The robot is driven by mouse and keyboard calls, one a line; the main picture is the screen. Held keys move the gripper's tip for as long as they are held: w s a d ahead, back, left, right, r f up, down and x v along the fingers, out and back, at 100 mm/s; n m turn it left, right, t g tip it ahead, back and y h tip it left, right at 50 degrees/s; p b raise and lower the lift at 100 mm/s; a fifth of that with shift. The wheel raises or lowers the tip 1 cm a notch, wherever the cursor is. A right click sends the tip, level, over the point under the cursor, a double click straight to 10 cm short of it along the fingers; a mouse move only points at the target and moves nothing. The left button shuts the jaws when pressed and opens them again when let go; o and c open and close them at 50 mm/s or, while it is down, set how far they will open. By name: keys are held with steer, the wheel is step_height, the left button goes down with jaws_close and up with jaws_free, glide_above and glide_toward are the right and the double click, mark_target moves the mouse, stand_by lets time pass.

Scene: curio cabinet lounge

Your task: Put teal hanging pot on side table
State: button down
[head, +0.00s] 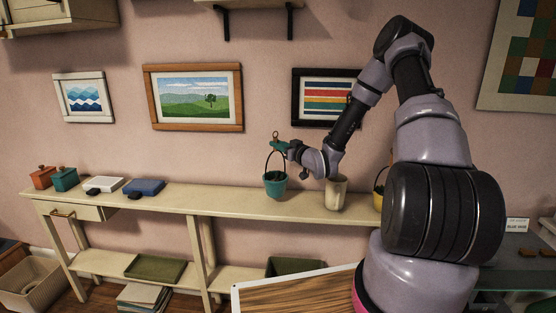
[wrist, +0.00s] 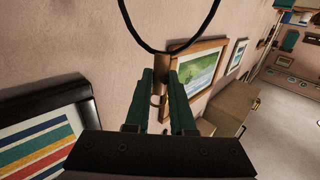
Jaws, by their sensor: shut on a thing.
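The teal hanging pot (head: 275,184) hangs upright below my gripper (head: 279,146) in the head view, by its thin dark looped handle. My gripper is shut on the brass-coloured top piece of that handle. In the wrist view the brass piece (wrist: 161,72) sits between the teal fingers, with the dark loop (wrist: 170,48) above it; the pot's body is out of that view. The pot is in front of the wall over a long cream table (head: 236,203), which may be the side table. I cannot tell whether its base touches the tabletop.
A cream cup-shaped pot (head: 336,193) stands just right of the teal pot. A yellow pot (head: 378,198) is partly hidden by my arm. Red and teal boxes (head: 65,179), a white box (head: 104,184) and a blue box (head: 144,187) stand at left. Framed pictures (head: 194,98) hang behind.

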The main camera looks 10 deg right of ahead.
steer(key=shift+f, duration=2.05)
steer(key=c, duration=0.8)
jaws_free()
steer(key=shift+f, duration=0.2)
steer(key=shift+o, duration=0.2)
steer(key=shift+r, duration=0.1)
